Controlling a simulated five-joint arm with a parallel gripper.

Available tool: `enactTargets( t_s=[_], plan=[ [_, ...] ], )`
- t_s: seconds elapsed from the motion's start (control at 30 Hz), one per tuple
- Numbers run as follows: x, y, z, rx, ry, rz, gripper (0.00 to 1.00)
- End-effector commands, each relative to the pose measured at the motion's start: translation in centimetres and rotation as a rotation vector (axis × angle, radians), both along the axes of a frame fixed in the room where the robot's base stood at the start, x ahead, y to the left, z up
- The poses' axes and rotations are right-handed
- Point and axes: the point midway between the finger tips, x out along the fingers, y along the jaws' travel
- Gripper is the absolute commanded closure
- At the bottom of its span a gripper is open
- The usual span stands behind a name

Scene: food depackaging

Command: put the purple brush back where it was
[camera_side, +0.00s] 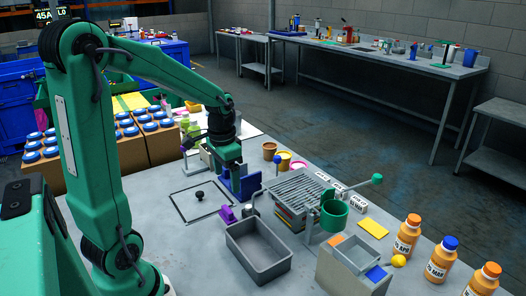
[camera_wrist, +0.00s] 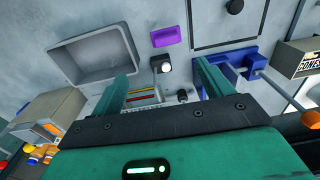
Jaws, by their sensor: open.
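The purple brush (camera_side: 228,213) shows as a small purple block on the grey table, left of the grey tray's back end. In the wrist view the purple brush (camera_wrist: 167,36) lies flat and apart from my fingers, beyond their tips. My gripper (camera_side: 233,180) is above the table next to a blue bracket (camera_side: 250,186). In the wrist view my gripper (camera_wrist: 160,80) has its two green fingers spread wide, with nothing held between them. The blue bracket (camera_wrist: 226,57) shows close to the right finger, which hides part of it.
An empty grey tray (camera_side: 259,267) stands in front. A slatted rack (camera_side: 297,188) and a green cup (camera_side: 334,212) are to its right. A flat lid with a black knob (camera_side: 199,195) lies to the left. Orange bottles (camera_side: 407,236) stand at the right edge.

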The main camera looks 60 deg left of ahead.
Motion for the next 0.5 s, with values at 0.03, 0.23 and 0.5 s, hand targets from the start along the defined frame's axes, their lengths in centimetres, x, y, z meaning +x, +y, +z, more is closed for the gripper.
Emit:
enactTargets(
  t_s=[0.03,0.23,0.5],
  plan=[
    [-0.1,-0.7,0.7,0.008,-0.02,-0.004,0.21],
    [-1.0,-4.2,3.6,0.032,-0.108,-0.007,0.21],
    [-3.4,-8.8,6.7,0.039,-0.243,-0.007,0.21]
  ],
)
